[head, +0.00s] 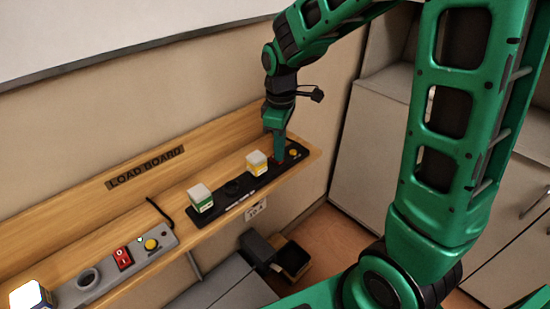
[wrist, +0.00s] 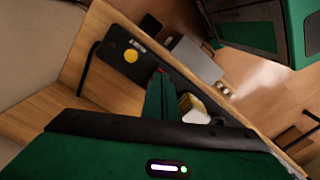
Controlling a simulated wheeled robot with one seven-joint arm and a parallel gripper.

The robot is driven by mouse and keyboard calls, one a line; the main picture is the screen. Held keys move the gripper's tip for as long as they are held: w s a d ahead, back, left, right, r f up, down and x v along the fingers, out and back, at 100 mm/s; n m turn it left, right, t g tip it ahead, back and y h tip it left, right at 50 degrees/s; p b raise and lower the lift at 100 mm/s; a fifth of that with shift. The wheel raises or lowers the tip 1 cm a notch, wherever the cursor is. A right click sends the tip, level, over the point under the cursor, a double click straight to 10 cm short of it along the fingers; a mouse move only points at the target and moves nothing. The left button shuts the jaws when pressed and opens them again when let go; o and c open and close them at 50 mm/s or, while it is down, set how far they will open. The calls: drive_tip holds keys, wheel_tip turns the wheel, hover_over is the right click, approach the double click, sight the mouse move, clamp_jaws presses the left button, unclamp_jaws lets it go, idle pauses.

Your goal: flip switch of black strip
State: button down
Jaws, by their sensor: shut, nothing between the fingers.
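The black strip (head: 220,201) lies on the wooden shelf and carries a white-green cube, a dark round socket, a white-yellow cube and a yellow button (head: 294,153). My gripper (head: 277,159) is shut and empty, pointing down at the strip between the white-yellow cube and the yellow button. A little red of the strip's switch shows at my fingertips in the wrist view (wrist: 159,70). The fingers hide most of the switch, so I cannot tell its position or whether they touch it. The yellow button also shows in the wrist view (wrist: 131,56).
The white-yellow cube (head: 257,162) stands close beside my fingers, and the white-green cube (head: 200,197) is farther left. A grey strip (head: 108,279) with its own red switch (head: 122,257) lies at the lower left. The shelf's back board (head: 60,213) rises behind.

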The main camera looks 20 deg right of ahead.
drive_tip(key=shift+f, duration=0.15)
wheel_tip(320, 180, up, 7)
idle(1.1)
idle(0.3)
drive_tip(key=s+d+m, duration=0.8)
drive_tip(key=s, duration=0.4)
drive_tip(key=s+d+m, duration=0.8)
drive_tip(key=s, duration=0.4)
drive_tip(key=shift+s+f+m, duration=0.3)
drive_tip(key=shift+f, duration=0.05)
drive_tip(key=shift+d, duration=0.1)
